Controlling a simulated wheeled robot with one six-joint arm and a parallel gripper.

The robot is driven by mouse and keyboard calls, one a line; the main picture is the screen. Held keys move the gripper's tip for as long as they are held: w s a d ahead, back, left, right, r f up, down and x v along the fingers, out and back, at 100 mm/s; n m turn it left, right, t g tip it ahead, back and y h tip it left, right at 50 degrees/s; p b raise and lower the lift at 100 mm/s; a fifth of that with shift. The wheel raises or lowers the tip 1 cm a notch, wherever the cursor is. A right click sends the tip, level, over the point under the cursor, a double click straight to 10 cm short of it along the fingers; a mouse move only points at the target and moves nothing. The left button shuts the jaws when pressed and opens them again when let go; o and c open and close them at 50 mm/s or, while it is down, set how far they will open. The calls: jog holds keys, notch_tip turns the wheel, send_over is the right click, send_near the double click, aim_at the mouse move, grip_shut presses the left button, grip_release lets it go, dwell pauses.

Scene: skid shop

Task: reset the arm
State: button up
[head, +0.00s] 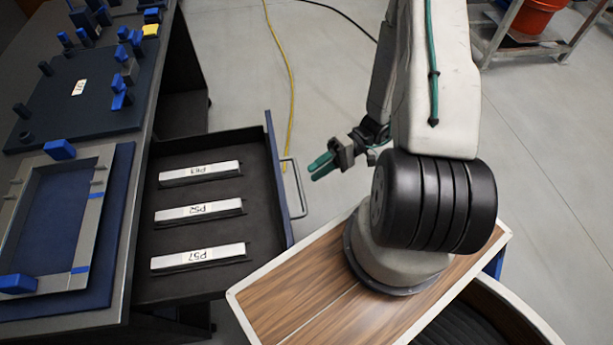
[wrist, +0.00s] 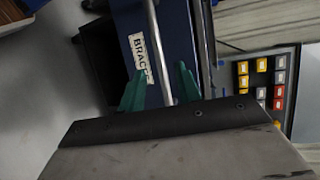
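My gripper (head: 322,166) has green fingers and hangs to the right of the open drawer, near its handle. In the wrist view the two green fingertips (wrist: 160,88) stand apart with nothing held between them. The drawer's metal handle (head: 296,188) shows as a bar (wrist: 158,50) passing behind the gap between the fingers. In the head view the fingers look clear of the handle. My arm is bent, with its forearm reaching up and away from the base.
The drawer (head: 190,278) is pulled out and holds three white-labelled bars, P63 (head: 200,171), P52 (head: 198,210) and P57 (head: 198,256). The workbench (head: 128,190) carries blue fixtures and a grey frame (head: 92,215). A yellow cable (head: 283,60) crosses the open floor. An orange bucket (head: 537,16) stands upper right.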

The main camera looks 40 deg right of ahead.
jog(key=shift+d+r, duration=0.15)
jog(key=shift+d, duration=0.45)
jog(key=s+a+r+h, duration=0.2)
jog(key=r+h, duration=0.3)
jog(key=r, duration=0.7)
jog(key=s+a+r+h, duration=0.2)
jog(key=s+r+h, duration=0.2)
jog(key=r, duration=0.9)
jog(key=s+a+r+n+t+h, duration=0.1)
jog(key=r+h, duration=0.5)
jog(key=r, duration=0.7)
jog(key=s+a, duration=0.1)
jog(key=s, duration=0.1)
jog(key=shift+s+h, duration=0.3)
jog(key=shift+h, duration=0.1)
